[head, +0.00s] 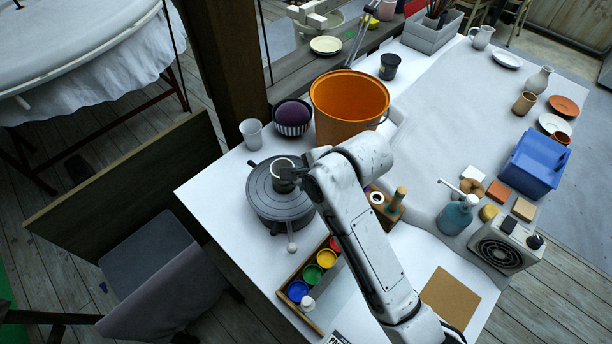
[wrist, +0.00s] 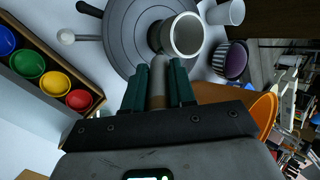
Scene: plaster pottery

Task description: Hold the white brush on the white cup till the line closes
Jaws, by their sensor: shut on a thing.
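The cup (head: 283,164) stands upright on a round grey turntable (head: 262,206); its rim looks pale and its side shaded. In the wrist view the cup (wrist: 187,36) shows its open mouth, on the turntable (wrist: 118,22). My gripper (wrist: 160,80) is shut on the brush (wrist: 157,88), a brown handle with a pale grey end between the dark green fingers. The brush end points at the cup's near side; I cannot tell whether it touches. In the head view my gripper (head: 304,178) is right beside the cup and hides the brush. No painted line can be made out.
A tray of paint pots (head: 312,268) lies in front of the turntable. A white tumbler (head: 251,133), a purple-filled striped bowl (head: 292,117) and a large orange bucket (head: 348,97) stand behind. A pale-knobbed handle (head: 291,245) sticks out from the turntable. The white tabletop left of it is clear.

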